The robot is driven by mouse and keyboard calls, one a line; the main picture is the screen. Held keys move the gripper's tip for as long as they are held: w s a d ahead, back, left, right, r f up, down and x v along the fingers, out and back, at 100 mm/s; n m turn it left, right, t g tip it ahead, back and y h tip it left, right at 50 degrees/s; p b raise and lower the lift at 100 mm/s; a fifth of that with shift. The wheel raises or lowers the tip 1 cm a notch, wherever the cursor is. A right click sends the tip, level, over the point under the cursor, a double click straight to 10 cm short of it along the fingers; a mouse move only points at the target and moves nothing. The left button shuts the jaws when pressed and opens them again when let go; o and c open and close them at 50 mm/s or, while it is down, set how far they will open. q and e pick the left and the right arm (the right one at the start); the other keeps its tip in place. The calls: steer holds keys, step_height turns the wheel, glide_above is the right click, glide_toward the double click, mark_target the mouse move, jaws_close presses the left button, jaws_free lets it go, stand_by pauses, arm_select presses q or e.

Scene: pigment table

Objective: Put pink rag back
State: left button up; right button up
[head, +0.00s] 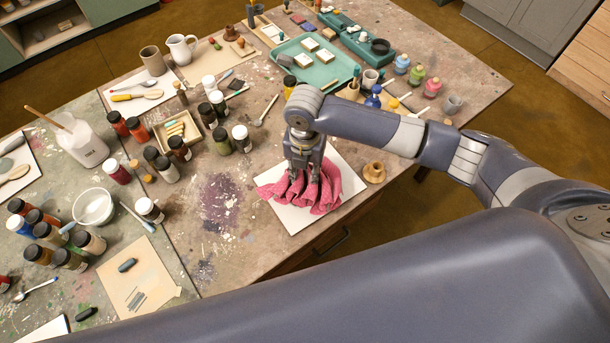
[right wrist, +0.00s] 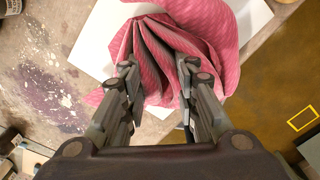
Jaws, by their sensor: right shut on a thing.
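The pink rag (head: 322,197) lies bunched over a white sheet (head: 292,220) near the table's front edge in the head view. My right gripper (head: 304,178) points down into the rag and is shut on a gathered fold of it. In the right wrist view the rag (right wrist: 195,35) fans out in pleats from between the fingertips of my right gripper (right wrist: 157,75). The white sheet (right wrist: 92,45) shows under and beside the rag. I cannot tell whether the rag's underside is lifted off the sheet. My left gripper is not in view.
A small tan wooden pot (head: 374,172) stands just right of the white sheet. Paint jars (head: 222,140) and a wooden tray (head: 178,131) stand to the left. A teal tray (head: 325,70) lies behind. The paint-stained tabletop (head: 225,215) left of the sheet is bare.

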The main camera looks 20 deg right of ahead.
mark_target(305, 174)
step_height(305, 174, down, 3)
steer(key=shift+r+p, duration=0.1)
steer(key=shift+p, duration=0.4)
steer(key=shift+f, duration=0.4)
steer(key=shift+f, duration=0.1)
steer(key=o, duration=0.9)
steer(key=shift+o, duration=0.2)
step_height(305, 174, up, 12)
steer(key=shift+r+b, duration=0.15)
steer(key=shift+b, duration=0.9)
